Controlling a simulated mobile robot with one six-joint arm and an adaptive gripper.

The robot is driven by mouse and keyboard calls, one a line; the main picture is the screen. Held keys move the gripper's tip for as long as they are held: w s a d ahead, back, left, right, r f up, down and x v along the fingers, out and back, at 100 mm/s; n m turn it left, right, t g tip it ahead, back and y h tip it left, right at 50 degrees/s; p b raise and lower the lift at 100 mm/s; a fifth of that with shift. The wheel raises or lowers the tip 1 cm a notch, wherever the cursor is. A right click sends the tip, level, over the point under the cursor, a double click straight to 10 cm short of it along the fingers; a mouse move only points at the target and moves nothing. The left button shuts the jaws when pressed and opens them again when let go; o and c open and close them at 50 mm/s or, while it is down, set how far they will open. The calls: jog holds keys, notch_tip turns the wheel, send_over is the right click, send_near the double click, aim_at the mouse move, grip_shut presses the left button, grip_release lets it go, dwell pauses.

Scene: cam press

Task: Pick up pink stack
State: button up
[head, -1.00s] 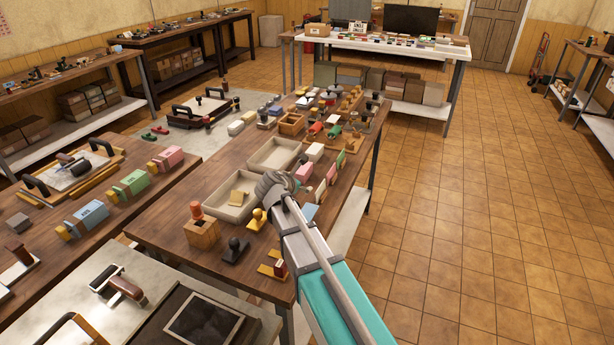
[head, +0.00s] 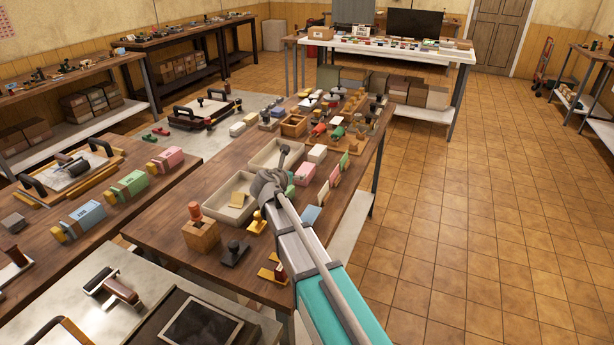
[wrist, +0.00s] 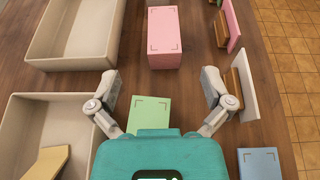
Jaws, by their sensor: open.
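The pink stack (wrist: 164,32) is a pale pink block with corner marks on its top. It stands upright on the wooden table, just beyond my fingertips in the wrist view. In the head view the pink stack (head: 305,174) is right of my gripper (head: 280,168). My gripper (wrist: 160,74) is open and empty, its fingers spread wider than the stack. A light green block (wrist: 150,114) lies between the fingers near the palm, partly hidden by my teal gripper body.
Two beige trays (wrist: 68,63) lie left of the stack; the nearer tray (wrist: 15,130) holds a yellow piece. Upright pink and white plates (wrist: 244,88) stand close on the right. A blue block (wrist: 258,163) is at lower right.

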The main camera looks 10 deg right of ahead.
jog(key=b, duration=0.2)
send_near(307, 167)
jog(key=x, duration=0.3)
jog(key=shift+w+a+f, duration=0.15)
jog(key=shift+w+f, duration=0.1)
jog(key=shift+w+d+f, duration=0.1)
jog(key=shift+w+d, duration=0.15)
jog(key=shift+w, duration=0.05)
jog(key=shift+b+x, duration=1.15)
jog(key=shift+x, duration=1.4)
jog(key=shift+d, duration=0.15)
jog(key=c, duration=1.2)
jog(key=shift+c, duration=0.2)
